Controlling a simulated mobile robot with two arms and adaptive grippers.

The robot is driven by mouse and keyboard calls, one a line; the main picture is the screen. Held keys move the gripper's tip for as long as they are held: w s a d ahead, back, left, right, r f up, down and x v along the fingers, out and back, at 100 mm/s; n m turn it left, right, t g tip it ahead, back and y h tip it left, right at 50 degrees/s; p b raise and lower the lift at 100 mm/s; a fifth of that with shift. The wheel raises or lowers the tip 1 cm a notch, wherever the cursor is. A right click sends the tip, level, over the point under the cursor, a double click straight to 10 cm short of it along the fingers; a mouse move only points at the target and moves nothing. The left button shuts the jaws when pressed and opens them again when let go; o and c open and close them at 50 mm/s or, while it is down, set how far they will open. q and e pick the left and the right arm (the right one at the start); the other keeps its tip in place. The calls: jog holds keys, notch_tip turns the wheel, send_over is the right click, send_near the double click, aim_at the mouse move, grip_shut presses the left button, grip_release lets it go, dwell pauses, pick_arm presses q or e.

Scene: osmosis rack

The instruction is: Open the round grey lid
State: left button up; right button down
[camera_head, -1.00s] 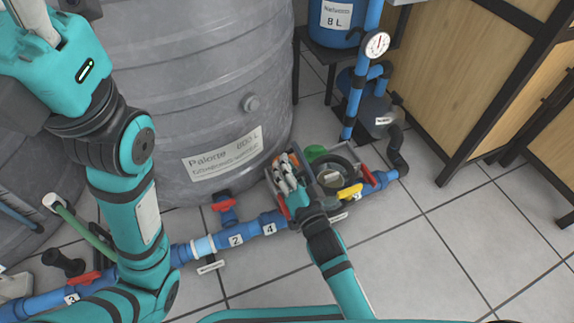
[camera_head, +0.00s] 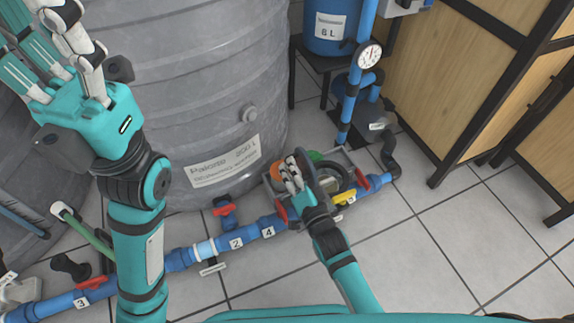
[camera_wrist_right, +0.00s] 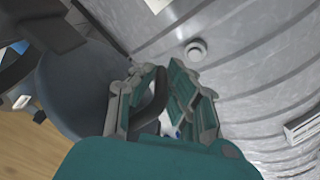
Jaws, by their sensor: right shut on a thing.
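I cannot clearly make out a round grey lid. My right gripper (camera_head: 291,174) reaches down over a cluster of parts on the floor pipe, beside the large grey tank (camera_head: 200,100). In the right wrist view its fingers (camera_wrist_right: 165,95) close around a dark curved bar (camera_wrist_right: 152,102), and the palm hides part of the grip. A dark ring-shaped part (camera_head: 345,172) lies just right of the gripper, partly covered by it. My left gripper (camera_head: 55,55) is raised at the top left, with its fingers spread and empty, away from the cluster.
A blue pipe (camera_head: 250,232) with red valve handles runs along the floor. Orange (camera_head: 274,172), green (camera_head: 315,156) and yellow (camera_head: 345,198) parts crowd the right gripper. A gauge (camera_head: 369,56) stands on a vertical blue pipe. Wooden cabinets (camera_head: 455,70) are at right. Tiled floor (camera_head: 450,250) is free at lower right.

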jog(key=shift+d+r, duration=0.1)
jog(key=shift+d, duration=0.05)
jog(key=shift+w, duration=0.1)
jog(key=c, duration=1.4)
grip_release()
jog(key=shift+o, duration=0.2)
jog(key=shift+r, duration=0.1)
jog(key=shift+s, duration=0.2)
jog(key=v, duration=1.1)
jog(key=shift+s+d, duration=0.15)
jog(key=shift+s, duration=0.2)
